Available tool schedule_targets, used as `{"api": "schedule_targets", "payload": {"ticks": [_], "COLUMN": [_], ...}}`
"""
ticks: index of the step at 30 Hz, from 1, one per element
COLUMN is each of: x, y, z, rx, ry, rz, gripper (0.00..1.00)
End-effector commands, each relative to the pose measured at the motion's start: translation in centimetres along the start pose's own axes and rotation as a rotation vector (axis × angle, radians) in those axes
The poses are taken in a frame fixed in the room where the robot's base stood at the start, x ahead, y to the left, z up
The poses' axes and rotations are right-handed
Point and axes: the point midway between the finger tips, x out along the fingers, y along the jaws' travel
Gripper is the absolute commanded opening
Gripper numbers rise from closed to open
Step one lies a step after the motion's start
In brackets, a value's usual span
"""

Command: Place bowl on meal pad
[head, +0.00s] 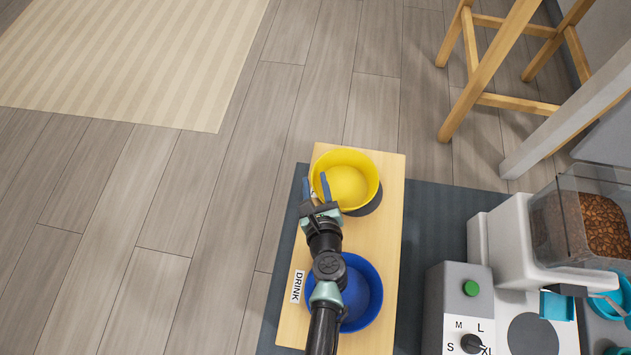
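A yellow bowl (347,184) is at the far end of a light wooden stand (388,232), with a dark patch showing at its lower right edge. A blue bowl (366,292) is at the near end of the stand, partly hidden by my arm. My gripper (315,186) is at the yellow bowl's left rim, its fingers apart, one outside the bowl and one over its inside. Contact with the rim cannot be told. A dark grey-blue mat (433,222) lies under the stand; I cannot tell if it is the meal pad.
A label reading DRINK (298,287) is on the stand's left edge. A grey dial machine (455,300) and a food dispenser (510,240) stand at the right. A wooden stool (485,75) is at the upper right. Floor at the left is clear up to a striped rug (130,55).

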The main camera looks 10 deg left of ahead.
Motion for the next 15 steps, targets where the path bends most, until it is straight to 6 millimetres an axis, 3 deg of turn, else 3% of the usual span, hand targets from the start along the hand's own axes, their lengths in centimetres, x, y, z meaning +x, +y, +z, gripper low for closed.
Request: {"api": "schedule_targets", "payload": {"ticks": [15], "x": [-9.7], "y": [-0.1], "z": [0.3], "rx": [0.002], "ry": [0.002], "rz": [-0.002], "gripper": [0.37]}}
